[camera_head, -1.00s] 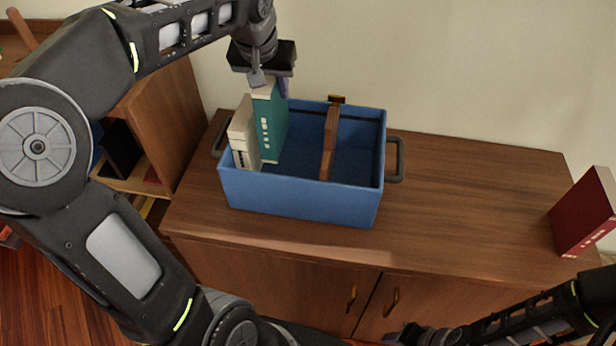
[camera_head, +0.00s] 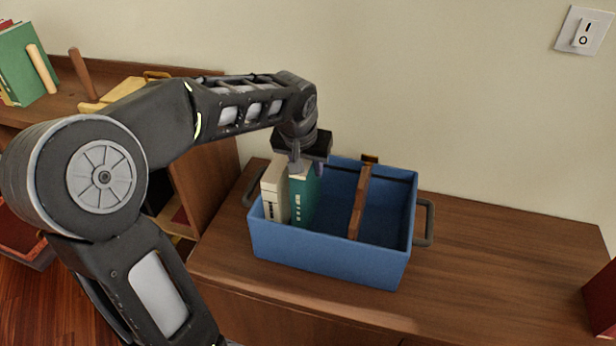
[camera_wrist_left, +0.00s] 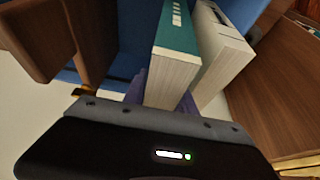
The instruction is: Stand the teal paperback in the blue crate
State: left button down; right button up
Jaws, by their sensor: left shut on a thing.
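The teal paperback (camera_head: 304,198) is upright in the left compartment of the blue crate (camera_head: 325,261), beside a cream book (camera_head: 274,194). My left gripper (camera_head: 307,166) is above the crate and shut on the top of the teal paperback. In the left wrist view the teal paperback (camera_wrist_left: 175,60) sits between the fingers, with the cream book (camera_wrist_left: 218,50) close beside it. The lower end of the paperback is hidden by the crate wall, so I cannot tell whether it touches the floor. My right gripper is out of view.
A brown wooden divider (camera_head: 359,202) splits the crate, and its right compartment looks empty. The crate stands on a wooden cabinet (camera_head: 480,258). A dark red book (camera_head: 602,300) stands at the right edge. A shelf with a green book (camera_head: 25,65) is at the left.

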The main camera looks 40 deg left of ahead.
pick_arm(q)
jog(key=shift+f, duration=1.85)
jog(key=c, duration=1.3)
grip_release()
jog(key=shift+f, duration=0.1)
jog(key=v, duration=1.2)
jog(key=shift+d, duration=0.1)
